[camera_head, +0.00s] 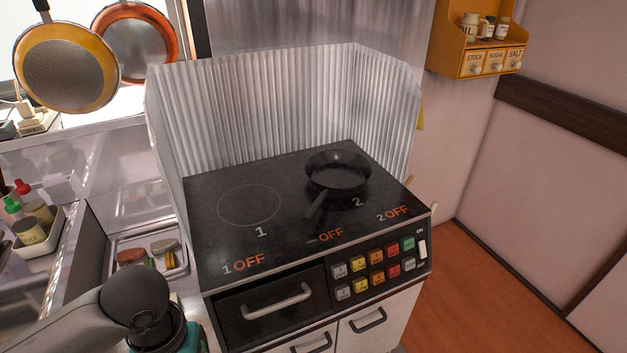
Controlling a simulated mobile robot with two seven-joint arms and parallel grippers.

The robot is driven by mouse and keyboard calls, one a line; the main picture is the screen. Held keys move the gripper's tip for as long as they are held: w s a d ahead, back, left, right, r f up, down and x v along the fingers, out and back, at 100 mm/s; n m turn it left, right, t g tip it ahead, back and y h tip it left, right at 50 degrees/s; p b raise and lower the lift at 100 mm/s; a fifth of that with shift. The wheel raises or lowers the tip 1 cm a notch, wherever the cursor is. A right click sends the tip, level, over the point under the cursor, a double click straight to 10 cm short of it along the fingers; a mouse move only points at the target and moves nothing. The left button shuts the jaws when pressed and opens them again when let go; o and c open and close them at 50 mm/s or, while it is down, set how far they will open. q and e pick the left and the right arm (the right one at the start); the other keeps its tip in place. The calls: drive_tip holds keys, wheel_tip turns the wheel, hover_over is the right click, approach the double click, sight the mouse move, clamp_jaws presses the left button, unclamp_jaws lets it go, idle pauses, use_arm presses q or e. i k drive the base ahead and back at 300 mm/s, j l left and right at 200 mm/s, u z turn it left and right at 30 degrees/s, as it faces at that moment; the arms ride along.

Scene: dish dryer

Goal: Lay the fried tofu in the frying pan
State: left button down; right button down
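A black frying pan (338,172) sits on the right-hand burner area of the black stove top (225,235). Its handle points toward the front left, and its inside looks empty. A metal tray (118,243) left of the stove holds several small brown, tan and greenish pieces (163,246). I cannot tell whether one is the fried tofu. My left arm comes in at the lower left, in front of this tray, and its gripper fingers are not visible. My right gripper is not in view.
A corrugated metal guard (270,105) walls the stove's back and sides. The left burner ring (250,205) is bare. Coloured buttons (376,257) and a drawer handle (277,302) are on the stove front. A white bin (48,238) with bottles stands at the left. Pans hang at the upper left.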

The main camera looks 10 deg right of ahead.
sight(345, 185)
drive_tip(key=i+l, duration=0.1)
drive_tip(key=l, duration=0.3)
drive_tip(key=i+l, duration=0.15)
drive_tip(key=l, duration=0.25)
drive_tip(key=i+l, duration=0.1)
drive_tip(key=l, duration=0.25)
drive_tip(key=i+l, duration=0.1)
drive_tip(key=l, duration=0.3)
